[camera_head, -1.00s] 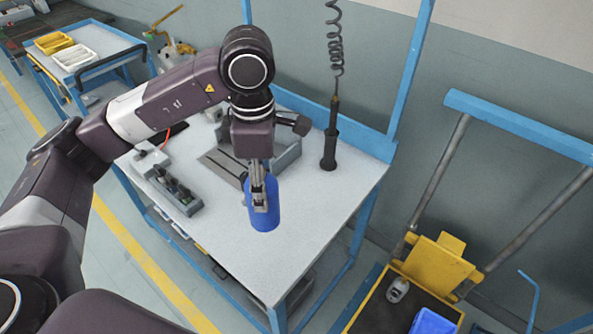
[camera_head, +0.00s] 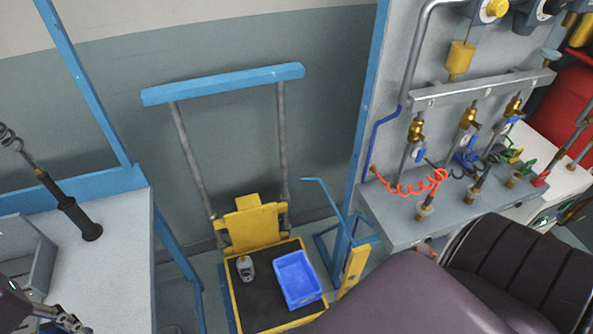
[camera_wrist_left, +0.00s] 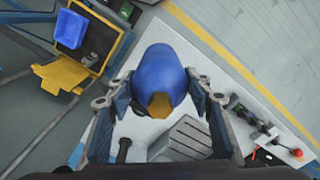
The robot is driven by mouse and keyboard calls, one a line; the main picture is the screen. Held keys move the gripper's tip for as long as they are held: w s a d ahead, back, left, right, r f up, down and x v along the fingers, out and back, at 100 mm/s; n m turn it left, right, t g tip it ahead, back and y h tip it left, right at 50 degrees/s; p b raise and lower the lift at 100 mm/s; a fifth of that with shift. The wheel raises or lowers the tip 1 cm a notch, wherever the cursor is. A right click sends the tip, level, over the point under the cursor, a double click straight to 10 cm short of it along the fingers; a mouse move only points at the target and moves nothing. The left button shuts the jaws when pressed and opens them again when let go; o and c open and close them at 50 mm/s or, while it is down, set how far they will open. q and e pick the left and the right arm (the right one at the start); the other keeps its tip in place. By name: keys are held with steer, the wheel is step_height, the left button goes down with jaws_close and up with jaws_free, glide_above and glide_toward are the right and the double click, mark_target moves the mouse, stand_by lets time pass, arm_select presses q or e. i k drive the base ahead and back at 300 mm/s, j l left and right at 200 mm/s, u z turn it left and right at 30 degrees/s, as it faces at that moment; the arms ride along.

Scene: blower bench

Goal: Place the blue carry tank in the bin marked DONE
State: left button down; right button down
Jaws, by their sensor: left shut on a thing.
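The blue carry tank (camera_wrist_left: 158,70) is between the fingers of my left gripper (camera_wrist_left: 160,100) in the left wrist view. The gripper is shut on it, with the white bench top behind it in that view. In the head view only a bit of my left gripper shows at the lower left edge; the tank is out of that frame. A blue bin (camera_head: 298,281) sits on the yellow cart, right of centre on its deck; it also shows in the left wrist view (camera_wrist_left: 70,30). I can read no DONE mark on it. My right gripper is not in view.
The yellow cart (camera_head: 236,300) also carries a small grey device (camera_head: 245,268) beside the bin. Its blue handle bar (camera_head: 222,84) stands high behind. The white bench (camera_head: 115,255) is at left, with a gap before the cart. A valve panel (camera_head: 430,215) stands at right.

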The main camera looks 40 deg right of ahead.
mark_target(298, 282)
steer(key=l+z, duration=0.15)
steer(key=z, duration=1.45)
steer(key=i+l, duration=0.1)
steer(key=l, duration=0.25)
steer(key=l+z, duration=0.1)
steer(key=l, duration=0.25)
steer(key=i, duration=0.05)
